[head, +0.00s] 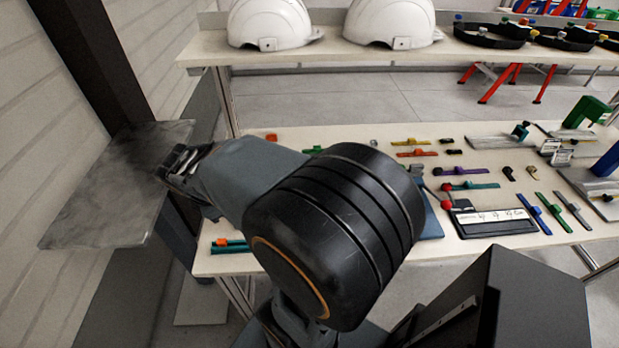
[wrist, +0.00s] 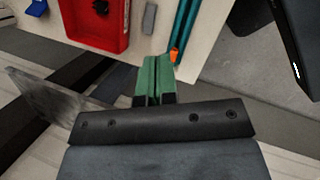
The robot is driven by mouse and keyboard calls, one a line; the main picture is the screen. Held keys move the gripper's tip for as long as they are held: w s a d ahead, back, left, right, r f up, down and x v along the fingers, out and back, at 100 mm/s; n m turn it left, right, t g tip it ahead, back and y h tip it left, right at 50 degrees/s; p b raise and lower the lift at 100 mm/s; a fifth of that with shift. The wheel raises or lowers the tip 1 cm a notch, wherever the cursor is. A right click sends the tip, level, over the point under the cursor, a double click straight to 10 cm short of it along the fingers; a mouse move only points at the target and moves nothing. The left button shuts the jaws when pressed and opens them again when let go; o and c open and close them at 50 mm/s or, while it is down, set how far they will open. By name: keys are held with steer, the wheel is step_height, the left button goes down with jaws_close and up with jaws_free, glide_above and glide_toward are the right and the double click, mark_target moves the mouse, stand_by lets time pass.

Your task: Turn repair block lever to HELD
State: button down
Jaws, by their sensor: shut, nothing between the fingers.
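A block with a white label plate (head: 492,216) lies on the table at right in the head view. A red ball knob (head: 447,205) stands at its left end and may be its lever; the label is too small to read, so I cannot tell its setting. My gripper (head: 178,163) is far to the left of it, beside a grey metal plate. In the wrist view my gripper (wrist: 153,78) has its green fingers together with nothing between them. The block is not recognizable in the wrist view.
The grey plate (head: 110,190) juts out beside a dark post (head: 90,60). The table (head: 330,138) holds several coloured strips and tools. White helmet shells (head: 270,22) sit on a shelf behind. The wrist view shows a red tray (wrist: 97,42) and teal rods (wrist: 186,30).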

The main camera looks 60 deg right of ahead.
steer(key=d+f+n+g+h, duration=0.2)
steer(key=d+n, duration=0.7)
steer(key=d+f+n+g+h, duration=0.2)
steer(key=d+n+g+h, duration=0.1)
steer(key=d+n, duration=0.5)
steer(key=shift+d+f+n, duration=0.3)
steer(key=shift+d+n, duration=0.1)
steer(key=shift+n, duration=0.8)
steer(key=b+x, duration=0.1)
steer(key=x, duration=1.1)
steer(key=shift+s+d, duration=0.15)
steer(key=shift+d, duration=0.05)
steer(key=shift+s+d+f, duration=0.3)
steer(key=shift+d, duration=0.35)
steer(key=shift+r, duration=0.1)
